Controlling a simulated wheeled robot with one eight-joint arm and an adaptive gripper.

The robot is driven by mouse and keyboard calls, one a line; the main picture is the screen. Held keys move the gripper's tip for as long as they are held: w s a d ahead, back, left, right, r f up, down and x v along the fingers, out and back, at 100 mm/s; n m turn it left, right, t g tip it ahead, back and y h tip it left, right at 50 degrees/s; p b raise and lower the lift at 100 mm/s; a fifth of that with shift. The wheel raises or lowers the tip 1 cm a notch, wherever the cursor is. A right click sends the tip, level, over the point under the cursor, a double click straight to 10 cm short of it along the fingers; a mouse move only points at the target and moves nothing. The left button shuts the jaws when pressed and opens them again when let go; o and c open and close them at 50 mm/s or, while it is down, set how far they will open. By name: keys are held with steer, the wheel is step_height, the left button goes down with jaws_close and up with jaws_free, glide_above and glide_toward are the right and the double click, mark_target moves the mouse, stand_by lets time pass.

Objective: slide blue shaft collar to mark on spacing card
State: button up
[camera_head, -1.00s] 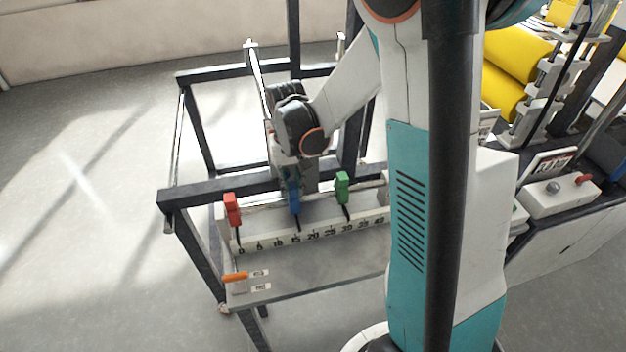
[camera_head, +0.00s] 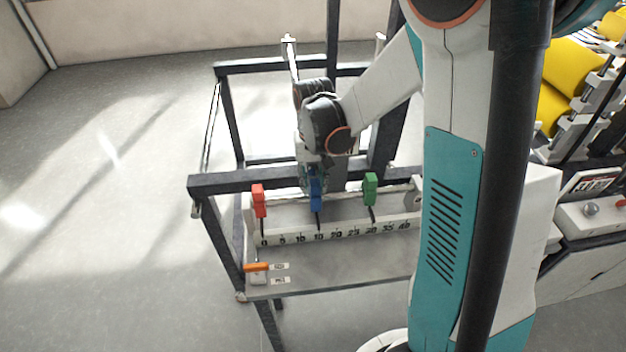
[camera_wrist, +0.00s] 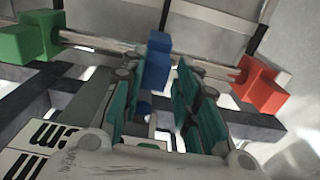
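The blue shaft collar (camera_head: 316,194) sits on the horizontal rod between the red collar (camera_head: 259,203) and the green collar (camera_head: 370,187). Its dark pointer hangs near 15 on the numbered scale (camera_head: 337,235). My gripper (camera_head: 313,178) is at the upper, far side of the blue collar. In the wrist view, the teal fingers of my gripper (camera_wrist: 155,88) stand apart on either side of the blue collar (camera_wrist: 157,62), with gaps showing.
A dark frame bar (camera_head: 235,184) runs behind the collars. The rod is clear between blue and green and between blue and red.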

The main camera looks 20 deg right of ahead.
step_height(320, 180, up, 12)
stand_by(0.6)
